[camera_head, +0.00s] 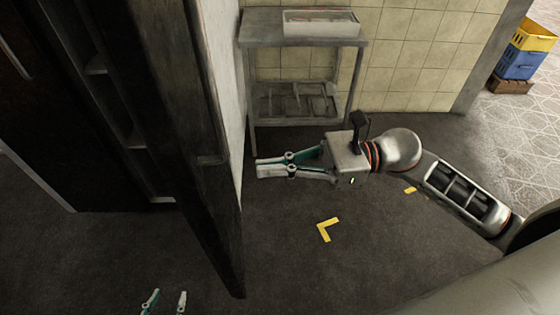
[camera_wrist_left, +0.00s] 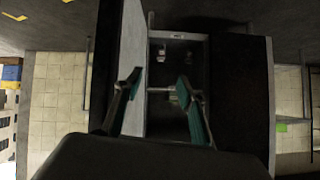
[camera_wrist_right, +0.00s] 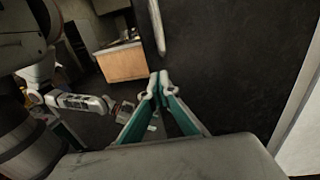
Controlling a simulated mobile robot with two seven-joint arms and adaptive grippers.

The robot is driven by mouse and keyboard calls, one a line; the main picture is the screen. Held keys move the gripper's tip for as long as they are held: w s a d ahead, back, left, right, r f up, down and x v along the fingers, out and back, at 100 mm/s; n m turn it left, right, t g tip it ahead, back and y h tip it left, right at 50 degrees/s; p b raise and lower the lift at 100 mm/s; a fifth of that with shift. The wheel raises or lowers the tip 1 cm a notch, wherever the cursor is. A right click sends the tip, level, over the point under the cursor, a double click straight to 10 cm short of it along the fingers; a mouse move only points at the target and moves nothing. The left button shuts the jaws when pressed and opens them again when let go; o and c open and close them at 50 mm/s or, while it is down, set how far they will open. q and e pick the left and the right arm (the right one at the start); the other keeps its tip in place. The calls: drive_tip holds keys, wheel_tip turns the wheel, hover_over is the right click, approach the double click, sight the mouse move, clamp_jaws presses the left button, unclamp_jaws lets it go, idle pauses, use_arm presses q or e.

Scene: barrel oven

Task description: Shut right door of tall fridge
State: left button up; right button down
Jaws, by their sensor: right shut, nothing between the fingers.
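The tall fridge's dark right door (camera_head: 185,130) stands open, its edge toward me in the head view. Part of the shelved interior (camera_head: 97,68) shows to its left. My right gripper (camera_head: 257,169) is shut and empty on the right side of this door, fingers pointing left toward it. In the right wrist view, its fingertips (camera_wrist_right: 157,82) are before the dark door face (camera_wrist_right: 225,60), with a pale handle (camera_wrist_right: 157,25) above; I cannot tell if they touch. My left gripper (camera_head: 165,301) is open and empty at the bottom; the left wrist view shows its spread fingers (camera_wrist_left: 158,88) facing the fridge interior (camera_wrist_left: 176,50).
A metal table (camera_head: 300,38) with a white tray (camera_head: 320,23) stands by the tiled wall behind my right gripper. Yellow floor marks (camera_head: 325,230) lie on clear dark floor. Stacked crates (camera_head: 525,60) are at the far right. The fridge's dark left front (camera_head: 40,120) has a handle.

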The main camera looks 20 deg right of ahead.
sight(201, 174)
drive_tip(key=a, duration=0.2)
drive_tip(key=w+a+p, duration=0.1)
drive_tip(key=a, duration=0.2)
drive_tip(key=a+p, duration=0.1)
drive_tip(key=a, duration=0.2)
drive_tip(key=shift+w+a+r, duration=0.15)
drive_tip(key=shift+w+a, duration=0.05)
drive_tip(key=shift+a, duration=0.05)
drive_tip(key=shift+w+a, duration=0.1)
drive_tip(key=shift+a, duration=0.3)
